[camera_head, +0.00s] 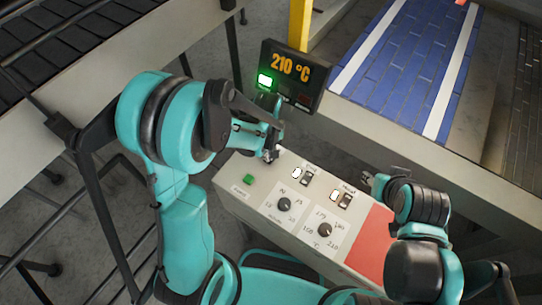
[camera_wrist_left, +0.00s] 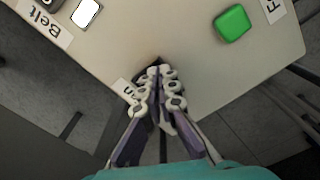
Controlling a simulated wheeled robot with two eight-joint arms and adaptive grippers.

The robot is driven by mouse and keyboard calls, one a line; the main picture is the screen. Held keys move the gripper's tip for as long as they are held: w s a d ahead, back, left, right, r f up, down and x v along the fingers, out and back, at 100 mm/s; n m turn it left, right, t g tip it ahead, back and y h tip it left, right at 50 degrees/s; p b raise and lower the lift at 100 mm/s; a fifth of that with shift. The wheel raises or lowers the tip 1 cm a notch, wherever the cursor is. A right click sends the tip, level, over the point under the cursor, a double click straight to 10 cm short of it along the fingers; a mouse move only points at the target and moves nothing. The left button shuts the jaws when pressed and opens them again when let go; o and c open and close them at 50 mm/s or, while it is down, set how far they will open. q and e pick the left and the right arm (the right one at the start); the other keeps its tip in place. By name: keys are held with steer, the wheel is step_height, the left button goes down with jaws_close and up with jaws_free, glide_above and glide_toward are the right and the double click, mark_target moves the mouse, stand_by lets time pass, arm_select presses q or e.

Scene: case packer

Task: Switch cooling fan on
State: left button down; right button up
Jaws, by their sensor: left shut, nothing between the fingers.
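The control panel (camera_head: 232,203) is a pale sloped box with a green button (camera_head: 249,179), rocker switches, white lamps and dials. My left gripper (camera_head: 270,156) is over its far left corner. In the left wrist view the gripper (camera_wrist_left: 160,72) is shut and empty, its fingertips at the panel edge beside a partly covered label (camera_wrist_left: 125,90). Its text is unreadable, and any switch under the fingers is hidden. Contact cannot be told. The green button (camera_wrist_left: 232,23) is apart from the fingers. My right gripper (camera_head: 368,179) is beside the panel's far right side; its fingers are too small to judge.
A switch (camera_head: 308,178) with a lit lamp has a label that reads "Belt" (camera_wrist_left: 47,22). Another switch (camera_head: 345,200) and lit lamp sit to its right. A display (camera_head: 292,72) reads 210 °C with a green light. A blue conveyor (camera_head: 403,70) lies behind.

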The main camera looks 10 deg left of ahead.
arm_select(q)
steer(key=shift+f+b, duration=0.35)
steer(key=shift+f, duration=0.05)
steer(key=shift+r, duration=0.1)
steer(key=shift+r+p, duration=2.5)
steer(key=shift+r, duration=1)
steer(key=shift+s+a+b, duration=0.1)
steer(key=shift+b, duration=0.25)
steer(key=s+a+m+t+b, duration=0.2)
steer(key=s+m+t+b, duration=0.1)
steer(key=s+m+b, duration=0.1)
steer(key=s+a+r+m+t+b, duration=0.1)
steer(key=s+m+t+b, duration=0.3)
steer(key=b, duration=0.5)
steer(key=shift+s+a+r, duration=0.25)
steer(key=shift+s+a, duration=0.5)
steer(key=shift+s, duration=0.3)
